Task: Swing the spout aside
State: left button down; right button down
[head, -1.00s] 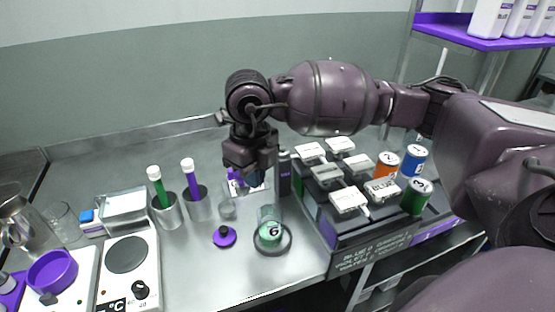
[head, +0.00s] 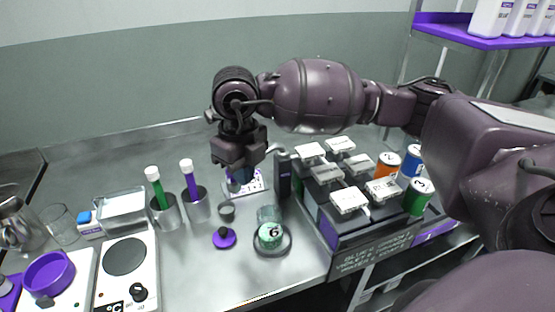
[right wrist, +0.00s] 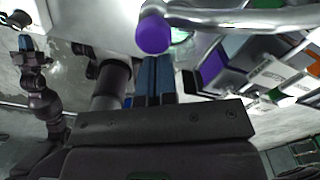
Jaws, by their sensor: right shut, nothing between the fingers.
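My right gripper (head: 237,183) is shut and empty, left of a dark upright post (head: 283,176) on the bench. Its blue fingers (right wrist: 155,78) lie together in the right wrist view. There a shiny curved metal tube (right wrist: 245,18) with a purple end (right wrist: 153,35) passes close to the fingertips; it looks like the spout. I cannot tell if they touch. In the head view the spout is hard to make out near the post. A jar marked 6 (head: 270,236) stands on a dark round base in front of the post. What seems my left gripper (right wrist: 28,52) shows small.
A purple lid (head: 224,238) and a small cup (head: 226,210) stand left of the jar. Further left are holders with a green tube (head: 156,190) and a purple tube (head: 190,178), and a hotplate (head: 126,257). A dark rack (head: 345,246) with cans stands right.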

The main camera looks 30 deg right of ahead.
pick_arm(q)
jog(key=shift+s+f, duration=0.2)
pick_arm(e)
jog(key=shift+w+a, duration=0.1)
jog(key=shift+w, duration=0.05)
jog(key=shift+w+a+b, duration=0.35)
jog(key=shift+w, duration=0.5)
pick_arm(q)
jog(key=shift+f, duration=0.35)
pick_arm(e)
jog(key=shift+w, duration=0.1)
